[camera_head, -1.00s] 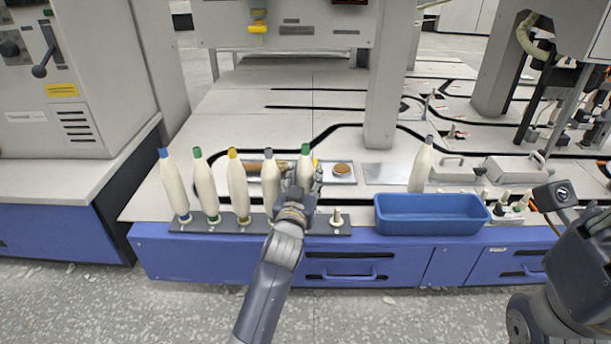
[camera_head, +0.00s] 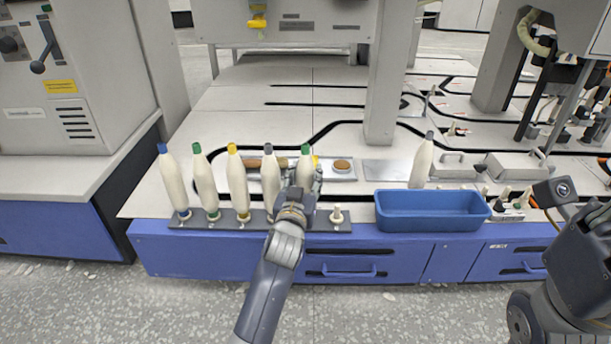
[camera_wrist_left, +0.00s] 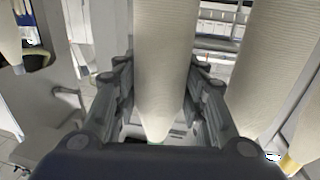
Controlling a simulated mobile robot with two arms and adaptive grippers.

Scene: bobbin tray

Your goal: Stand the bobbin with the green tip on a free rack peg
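The bobbin with the green tip (camera_head: 306,164) stands upright at the right of the row, within my left gripper (camera_head: 304,182). In the left wrist view the bobbin (camera_wrist_left: 165,65) fills the space between the fingers (camera_wrist_left: 163,95), which lie close against both its sides. Its narrow lower end points down, with a bit of green below it. The gripper hides its foot in the head view, so I cannot tell whether it touches a peg. The dark rack (camera_head: 262,222) has a bare peg (camera_head: 337,215) just right of my gripper.
Bobbins with blue (camera_head: 173,182), green (camera_head: 205,182), yellow (camera_head: 238,182) and grey (camera_head: 269,182) tips stand on the rack to the left, the grey one very close. A blue bin (camera_head: 430,212) is to the right, with another grey-tipped bobbin (camera_head: 421,165) behind it.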

